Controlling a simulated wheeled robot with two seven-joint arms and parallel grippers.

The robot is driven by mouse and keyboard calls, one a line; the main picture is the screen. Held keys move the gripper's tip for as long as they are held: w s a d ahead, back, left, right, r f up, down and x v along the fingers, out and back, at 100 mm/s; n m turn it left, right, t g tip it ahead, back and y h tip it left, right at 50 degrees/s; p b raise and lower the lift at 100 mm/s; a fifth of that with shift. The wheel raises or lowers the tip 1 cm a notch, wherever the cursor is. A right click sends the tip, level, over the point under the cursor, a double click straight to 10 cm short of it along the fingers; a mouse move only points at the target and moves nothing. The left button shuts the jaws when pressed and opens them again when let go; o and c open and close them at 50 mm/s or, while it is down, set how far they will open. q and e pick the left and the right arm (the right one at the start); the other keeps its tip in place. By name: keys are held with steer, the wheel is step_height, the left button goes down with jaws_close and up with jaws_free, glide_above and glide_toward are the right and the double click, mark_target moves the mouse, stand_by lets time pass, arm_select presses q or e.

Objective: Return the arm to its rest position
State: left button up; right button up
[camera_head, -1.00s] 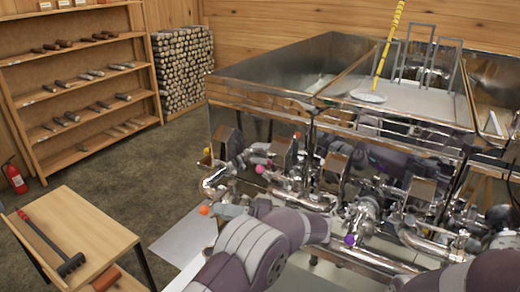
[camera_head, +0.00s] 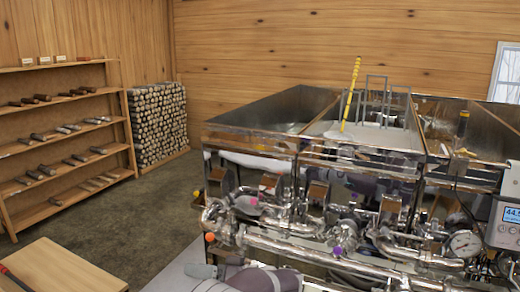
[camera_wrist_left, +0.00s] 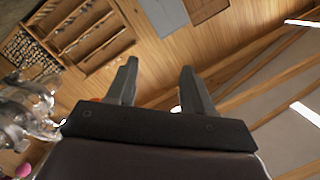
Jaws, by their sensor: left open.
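My left arm (camera_head: 262,280) comes in low at the bottom of the head view. Its gripper (camera_head: 203,271) shows only partly there, as a grey piece below the orange knob and the pipes. In the left wrist view the left gripper (camera_wrist_left: 160,66) has its two dark fingers spread apart, with nothing between them. Past the fingers are the wooden wall and the ceiling. My right gripper is not in view.
The metal evaporator (camera_head: 310,150) with pipes and coloured knobs stands close in front of the arm. A yellow stick (camera_head: 349,93) stands up from its pan. A wooden table (camera_head: 65,268) is at lower left. The floor between table and evaporator is clear.

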arm_select(q)
steer(key=w+d+f+m+t+h, duration=0.3)
steer(key=w+d+f+t+h, duration=0.3)
steer(key=w, duration=0.3)
steer(key=s+d+f+m+h, duration=0.3)
steer(key=s+d+f+h, duration=0.15)
steer(key=h, duration=0.55)
steer(key=s+a+f+g+h+b, duration=0.1)
steer(key=s+f+g, duration=0.1)
steer(key=s, duration=0.3)
steer(key=s+a+f+m+g, duration=0.1)
steer(key=s+g, duration=0.1)
steer(key=s, duration=0.2)
steer(key=s+a+f+g+h+b, duration=0.1)
steer(key=s+f+g, duration=0.15)
steer(key=s, duration=0.25)
steer(key=s+a+r+g+y+b, duration=0.1)
steer(key=s+a+r+g, duration=0.2)
steer(key=s+a, duration=0.8)
steer(key=s, duration=0.4)
steer(key=shift+a, duration=0.3)
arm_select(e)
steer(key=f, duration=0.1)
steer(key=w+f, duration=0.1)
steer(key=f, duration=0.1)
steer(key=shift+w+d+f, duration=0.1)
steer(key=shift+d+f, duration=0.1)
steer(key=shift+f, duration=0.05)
arm_select(q)
steer(key=shift+r, duration=0.1)
